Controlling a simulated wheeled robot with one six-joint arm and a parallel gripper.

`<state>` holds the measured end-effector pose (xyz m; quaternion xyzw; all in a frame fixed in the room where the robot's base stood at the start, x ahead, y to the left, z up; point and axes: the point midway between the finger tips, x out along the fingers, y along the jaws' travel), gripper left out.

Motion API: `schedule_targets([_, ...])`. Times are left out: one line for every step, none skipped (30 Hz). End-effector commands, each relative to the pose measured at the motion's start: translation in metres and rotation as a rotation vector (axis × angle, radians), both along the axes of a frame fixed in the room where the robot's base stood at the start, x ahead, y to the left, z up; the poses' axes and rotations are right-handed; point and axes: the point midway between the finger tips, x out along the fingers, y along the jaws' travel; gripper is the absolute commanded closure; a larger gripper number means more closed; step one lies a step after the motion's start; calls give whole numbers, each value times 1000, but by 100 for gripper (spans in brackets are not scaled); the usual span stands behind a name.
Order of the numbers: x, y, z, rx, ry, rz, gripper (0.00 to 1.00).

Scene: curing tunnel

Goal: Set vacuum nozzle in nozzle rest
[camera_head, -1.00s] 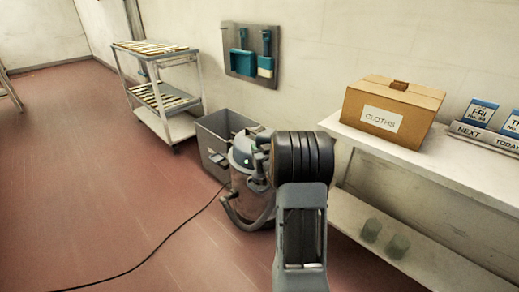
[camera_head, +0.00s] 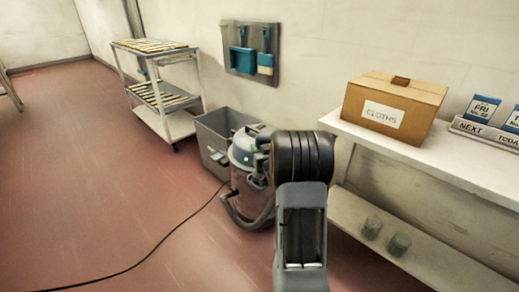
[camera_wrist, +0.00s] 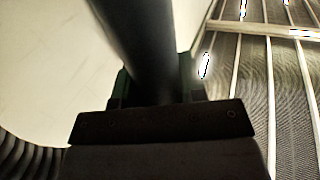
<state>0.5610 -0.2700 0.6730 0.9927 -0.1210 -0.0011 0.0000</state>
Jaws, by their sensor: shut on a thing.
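The vacuum nozzle's dark tube (camera_wrist: 140,45) runs from the top of the wrist view down between the fingers of my gripper (camera_wrist: 155,85). My gripper is shut on this tube. The tube's far end is out of frame, so I cannot see the nozzle's mouth. The vacuum cleaner (camera_head: 240,181), a drum with a grey top and a hose, stands on the floor in the head view, partly behind my arm. My gripper is not visible in the head view. I cannot make out the nozzle rest in either view.
A ribbed black hose (camera_wrist: 25,157) curves at lower left in the wrist view, and a mesh surface with metal bars (camera_wrist: 285,100) lies at right. The head view shows a grey bin (camera_head: 213,135), a shelf cart (camera_head: 178,127), a cloths box (camera_head: 424,107) on a white bench (camera_head: 440,163), and a floor cable (camera_head: 165,238).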

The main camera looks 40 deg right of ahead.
Motion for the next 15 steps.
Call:
schedule_targets([0,0,0,0,-1,0,90])
schedule_targets([0,0,0,0,-1,0,90])
schedule_targets([0,0,0,0,-1,0,90])
schedule_targets([0,0,0,0,-1,0,90])
schedule_targets([0,0,0,0,-1,0,90])
schedule_targets([0,0,0,0,-1,0,90])
schedule_targets([0,0,-1,0,-1,0,90])
schedule_targets([0,0,-1,0,-1,0,90])
schedule_targets([0,0,-1,0,-1,0,90])
schedule_targets([0,0,-2,0,-1,0,90])
schedule_targets([0,0,-2,0,-1,0,90])
schedule_targets([0,0,-3,0,-1,0,90])
schedule_targets([0,0,-3,0,-1,0,90])
schedule_targets([0,0,-3,0,-1,0,90])
schedule_targets([0,0,-4,0,-1,0,90])
